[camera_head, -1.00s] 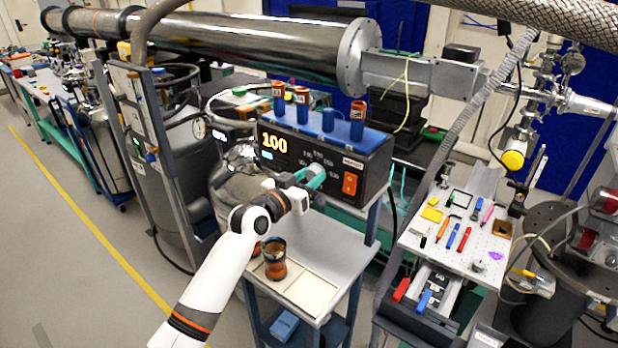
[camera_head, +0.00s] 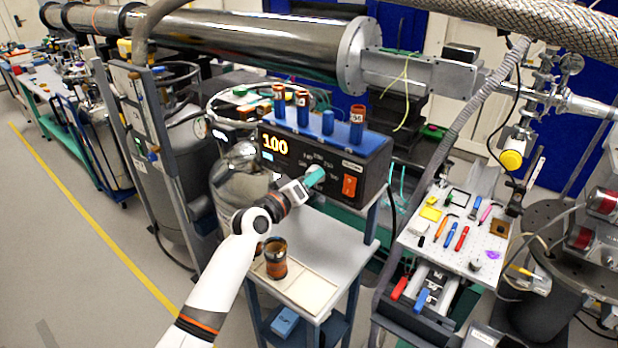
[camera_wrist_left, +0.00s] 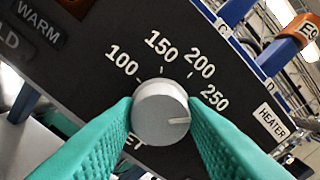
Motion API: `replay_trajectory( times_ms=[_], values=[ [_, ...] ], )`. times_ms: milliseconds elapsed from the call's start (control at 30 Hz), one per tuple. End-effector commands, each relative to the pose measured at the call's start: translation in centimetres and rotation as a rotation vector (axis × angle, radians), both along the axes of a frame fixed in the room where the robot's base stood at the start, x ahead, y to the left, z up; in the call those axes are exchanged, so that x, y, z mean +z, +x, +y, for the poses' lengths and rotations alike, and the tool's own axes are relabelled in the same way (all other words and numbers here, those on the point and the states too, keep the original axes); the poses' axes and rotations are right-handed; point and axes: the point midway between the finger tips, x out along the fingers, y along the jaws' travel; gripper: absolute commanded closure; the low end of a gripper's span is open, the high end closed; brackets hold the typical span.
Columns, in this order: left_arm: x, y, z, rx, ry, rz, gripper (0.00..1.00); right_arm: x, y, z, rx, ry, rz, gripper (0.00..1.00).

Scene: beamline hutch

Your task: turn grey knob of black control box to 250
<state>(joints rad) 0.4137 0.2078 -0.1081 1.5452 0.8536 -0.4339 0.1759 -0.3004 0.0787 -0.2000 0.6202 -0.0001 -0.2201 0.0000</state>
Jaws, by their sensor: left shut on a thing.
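The black control box (camera_head: 335,159) stands on a small side table and its lit display reads 100. In the left wrist view its dark panel (camera_wrist_left: 75,75) carries the marks 100, 150, 200 and 250 around the round grey knob (camera_wrist_left: 160,112). The light line on the knob points right, a little below the 250 label. My left gripper (camera_head: 314,176) is shut on the knob, with one teal finger on each side of it in the left wrist view (camera_wrist_left: 161,118). In the head view the fingers hide the knob. My right gripper is out of view.
A blue rack (camera_head: 320,130) with several blue tubes sits on the box. A red switch (camera_head: 349,185) is on the panel's right. A brown and dark cup (camera_head: 275,258) stands on the side table (camera_head: 340,243) below my arm. A tool-covered board (camera_head: 455,235) is to the right.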

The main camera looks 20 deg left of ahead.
Motion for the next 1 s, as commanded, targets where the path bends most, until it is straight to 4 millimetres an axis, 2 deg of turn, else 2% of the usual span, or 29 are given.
replay_trajectory(
  times_ms=[600, 633, 767, 1000],
  values=[
    [-0.03, 0.0, 0.03, 0.0, -0.049, 0.018, 0.86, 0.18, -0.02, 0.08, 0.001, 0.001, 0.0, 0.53],
    [-0.03, 0.0, 0.03, 0.0, -0.049, 0.018, 0.62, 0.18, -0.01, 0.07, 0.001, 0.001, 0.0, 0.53],
    [-0.03, 0.0, 0.03, 0.0, -0.048, 0.017, 0.41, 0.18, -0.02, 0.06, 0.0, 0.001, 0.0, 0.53],
    [-0.02, -0.01, 0.03, 0.0, -0.048, 0.017, 0.41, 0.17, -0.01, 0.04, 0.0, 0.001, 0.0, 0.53]
  ],
)
